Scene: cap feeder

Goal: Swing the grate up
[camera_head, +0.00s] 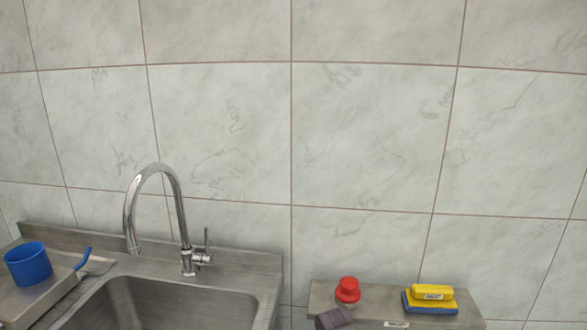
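I see no grate in the head view. Neither of my grippers shows in it. A steel sink (200,285) fills the lower left, cut off by the bottom edge of the picture. A tall curved chrome faucet (183,215) stands at its back rim, with a small lever on its right side. A grey shelf or box top (385,308) stands at the lower right, its lower part out of view.
A blue cup (28,264) and a blue-handled tool (84,258) are left of the basin. A red knob-like object (348,290), a dark grey piece (333,318) and a yellow block on a blue one (431,298) are at the lower right. A tiled wall stands behind.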

